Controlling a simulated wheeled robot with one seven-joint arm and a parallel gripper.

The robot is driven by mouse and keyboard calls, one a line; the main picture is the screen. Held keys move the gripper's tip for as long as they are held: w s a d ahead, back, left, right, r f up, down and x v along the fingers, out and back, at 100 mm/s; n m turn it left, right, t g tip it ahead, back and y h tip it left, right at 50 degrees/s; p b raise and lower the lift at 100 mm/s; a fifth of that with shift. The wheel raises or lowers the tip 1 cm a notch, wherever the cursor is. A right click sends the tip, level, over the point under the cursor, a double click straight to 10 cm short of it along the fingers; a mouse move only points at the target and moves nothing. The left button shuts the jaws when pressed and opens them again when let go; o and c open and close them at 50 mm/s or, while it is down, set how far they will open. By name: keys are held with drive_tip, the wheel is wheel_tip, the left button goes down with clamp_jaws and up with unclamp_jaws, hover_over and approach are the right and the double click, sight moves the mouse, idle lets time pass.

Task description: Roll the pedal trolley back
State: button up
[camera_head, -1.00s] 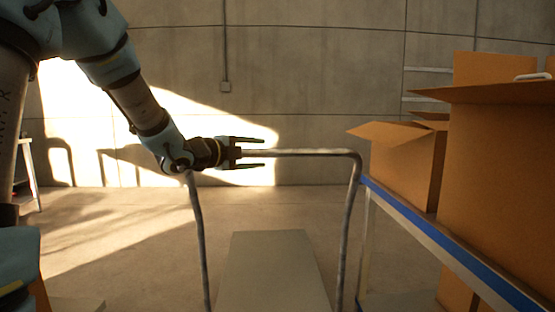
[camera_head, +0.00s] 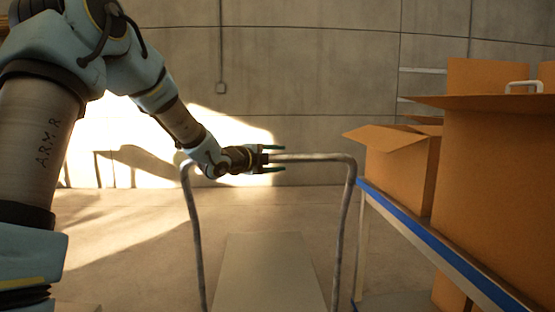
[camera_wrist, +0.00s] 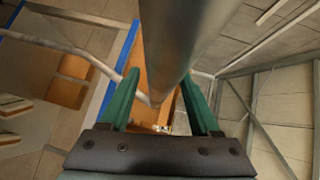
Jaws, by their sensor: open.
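The trolley has a bent grey metal push handle (camera_head: 345,210) and a flat pale deck (camera_head: 270,270) on the floor below it. Its handle top bar runs across the middle of the head view. My gripper (camera_head: 276,158) is open at that top bar, with one finger above and one below it in the picture. In the wrist view the thick metal bar (camera_wrist: 185,40) passes between my two green fingers (camera_wrist: 162,105). I cannot tell whether the fingers touch it. No pedal shows. My wrist hides part of the bar's left half.
A blue-edged table (camera_head: 430,238) with open cardboard boxes (camera_head: 495,165) stands close on the right. A concrete wall (camera_head: 310,80) closes the back. Bare floor (camera_head: 130,250) lies left of the trolley.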

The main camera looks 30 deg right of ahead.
drive_tip(key=shift+c, duration=0.3)
clamp_jaws()
idle(1.0)
